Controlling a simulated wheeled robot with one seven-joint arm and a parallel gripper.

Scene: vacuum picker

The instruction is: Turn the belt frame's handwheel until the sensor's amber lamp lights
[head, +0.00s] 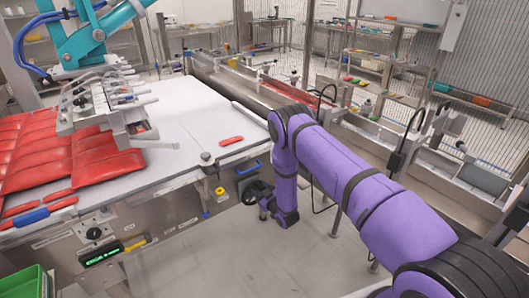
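The belt frame (165,222) is a steel machine side under a white belt (190,115). A black round part that looks like the handwheel (256,190) sits at the frame's right end, low down. My purple arm reaches down to it, and my gripper (264,208) is at or right beside the wheel. The fingers are small, dark and partly hidden by my wrist, so I cannot tell whether they grip the rim. A small yellow round part (220,191) is on the frame left of the wheel. I cannot make out the sensor's lamp or whether it is lit.
Red packs (45,150) lie on the belt's left, under a teal picker arm (95,35) with a suction head (103,103). One small red pack (231,140) lies apart. The floor (250,260) ahead is clear.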

